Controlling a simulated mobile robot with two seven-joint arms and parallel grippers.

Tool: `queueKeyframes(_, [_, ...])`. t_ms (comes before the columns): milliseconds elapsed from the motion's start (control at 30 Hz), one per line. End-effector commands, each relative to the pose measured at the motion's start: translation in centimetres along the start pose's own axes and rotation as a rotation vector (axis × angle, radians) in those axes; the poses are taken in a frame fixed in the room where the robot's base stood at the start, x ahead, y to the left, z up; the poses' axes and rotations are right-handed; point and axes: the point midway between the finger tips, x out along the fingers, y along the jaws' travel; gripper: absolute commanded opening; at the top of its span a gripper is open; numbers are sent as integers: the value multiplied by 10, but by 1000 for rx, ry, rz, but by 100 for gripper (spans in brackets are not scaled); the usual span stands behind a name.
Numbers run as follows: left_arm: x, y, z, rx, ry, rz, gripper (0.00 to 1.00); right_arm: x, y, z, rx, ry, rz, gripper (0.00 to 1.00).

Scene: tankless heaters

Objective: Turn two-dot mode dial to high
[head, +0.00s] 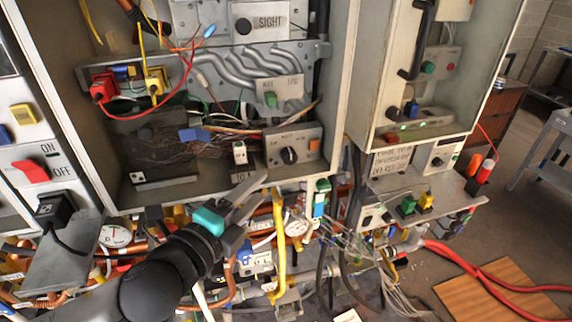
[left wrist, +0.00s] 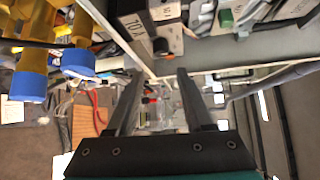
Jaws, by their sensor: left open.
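A black rotary dial (head: 289,155) sits on a grey control box at the lower right of the open left cabinet. Small lettering is printed above it, too blurred to read. Its dots and exact setting cannot be made out. A second small dark knob (head: 437,161) is on a pale box under the right cabinet. My left gripper (head: 256,191) is open and empty, below and left of the black dial, and apart from it. In the left wrist view, its fingers (left wrist: 160,76) are spread below a panel with a dark, orange-marked knob (left wrist: 161,46). My right gripper is not in view.
An orange button (head: 314,145) is beside the dial. The floor at right has a brown board (head: 500,290).

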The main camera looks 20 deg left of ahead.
Motion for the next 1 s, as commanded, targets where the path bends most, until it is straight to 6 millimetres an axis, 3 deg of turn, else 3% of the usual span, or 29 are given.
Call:
queueKeyframes(700, [92, -3, 0, -2, 0, -1, 52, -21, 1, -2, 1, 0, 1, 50])
queueKeyframes(1000, [114, -2, 0, -1, 1, 0, 52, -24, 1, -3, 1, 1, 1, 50])
